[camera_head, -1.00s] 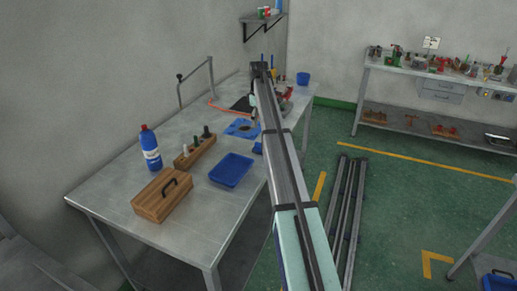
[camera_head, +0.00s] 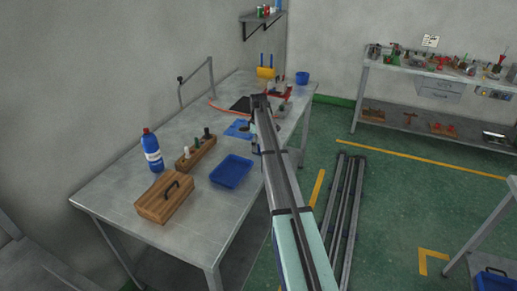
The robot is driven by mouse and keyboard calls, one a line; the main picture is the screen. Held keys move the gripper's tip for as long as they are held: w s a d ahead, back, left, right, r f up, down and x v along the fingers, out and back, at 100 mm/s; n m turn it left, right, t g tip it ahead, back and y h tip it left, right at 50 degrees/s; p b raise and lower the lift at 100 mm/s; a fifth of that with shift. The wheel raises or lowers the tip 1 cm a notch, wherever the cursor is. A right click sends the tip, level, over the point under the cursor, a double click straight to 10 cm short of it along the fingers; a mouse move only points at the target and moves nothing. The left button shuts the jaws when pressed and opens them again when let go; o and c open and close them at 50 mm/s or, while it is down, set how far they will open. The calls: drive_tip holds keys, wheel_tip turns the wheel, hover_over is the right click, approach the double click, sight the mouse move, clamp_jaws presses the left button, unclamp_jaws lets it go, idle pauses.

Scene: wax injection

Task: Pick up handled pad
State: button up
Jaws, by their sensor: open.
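A wooden block (camera_head: 165,199) with a dark arched handle on top lies at the near left of the grey workbench; it is the one clearly handled thing I see. A flat blue pad (camera_head: 239,129) with a dark mark on it lies farther back, partly behind my arm. I cannot tell for certain which of the two is the handled pad. My gripper (camera_head: 253,149) hangs below the far end of my arm, over the right side of the bench beside the blue pad. It is small and partly hidden by my arm. It is open, apart from the wooden block, and I see nothing held.
A blue tray (camera_head: 231,172), a wooden rack (camera_head: 195,153) with small bottles and a blue bottle (camera_head: 152,150) stand near the block. A red device (camera_head: 284,89), a yellow object (camera_head: 266,72) and a blue cup (camera_head: 302,78) are at the back. The bench's front corner is bare.

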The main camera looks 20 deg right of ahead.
drive_tip(key=shift+f, duration=0.9)
drive_tip(key=c, duration=1.2)
drive_tip(key=shift+r, duration=0.1)
drive_tip(key=shift+r+b, duration=2.3)
drive_tip(key=shift+r, duration=7.6)
drive_tip(key=shift+o, duration=0.4)
